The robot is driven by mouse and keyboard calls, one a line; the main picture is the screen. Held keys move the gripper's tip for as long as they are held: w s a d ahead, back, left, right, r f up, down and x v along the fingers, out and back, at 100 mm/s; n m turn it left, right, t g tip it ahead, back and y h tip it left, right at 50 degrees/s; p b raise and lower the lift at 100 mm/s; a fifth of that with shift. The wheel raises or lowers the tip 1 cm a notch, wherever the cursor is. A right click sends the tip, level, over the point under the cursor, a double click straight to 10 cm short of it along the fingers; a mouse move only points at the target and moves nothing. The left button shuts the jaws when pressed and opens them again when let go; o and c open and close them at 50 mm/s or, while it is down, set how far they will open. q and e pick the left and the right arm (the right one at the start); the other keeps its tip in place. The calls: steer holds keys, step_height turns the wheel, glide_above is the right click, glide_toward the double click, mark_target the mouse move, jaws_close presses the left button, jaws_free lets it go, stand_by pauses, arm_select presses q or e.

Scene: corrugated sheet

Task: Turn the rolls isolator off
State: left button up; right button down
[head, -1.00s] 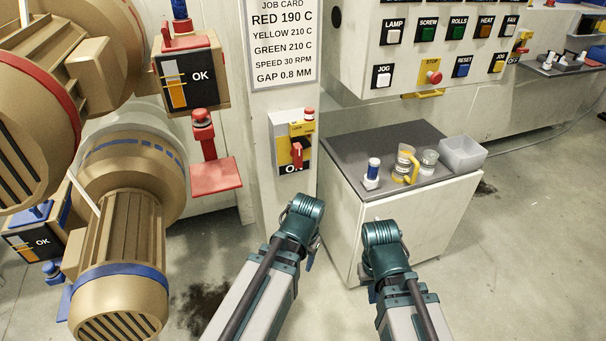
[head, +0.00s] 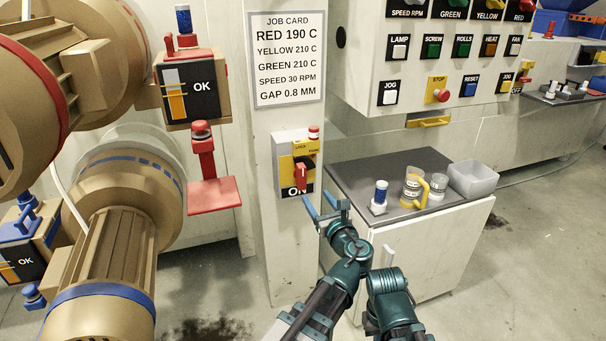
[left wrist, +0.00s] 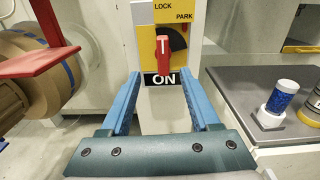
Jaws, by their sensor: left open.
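The isolator is a grey box (head: 281,170) with a yellow plate on the front post. Its red handle (head: 301,177) stands upright above an "ON" label; the handle also shows in the left wrist view (left wrist: 163,62). The yellow plate reads "LOCK" and "PARK" in the left wrist view. My left gripper (head: 326,205) is open and empty, just below and to the right of the isolator in the head view. In the left wrist view its blue fingers (left wrist: 161,103) lie left and right of the "ON" label, apart from the handle. My right gripper's fingers do not show.
A job card (head: 288,60) hangs above the isolator. A red bracket (head: 212,190) juts out at left. A button panel (head: 455,70) is above.

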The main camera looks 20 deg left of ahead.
mark_target(303, 173)
arm_select(q)
steer(key=shift+m, duration=0.3)
steer(key=x, duration=1.3)
steer(key=shift+w+r, duration=0.3)
steer(key=shift+w, duration=0.2)
jaws_close()
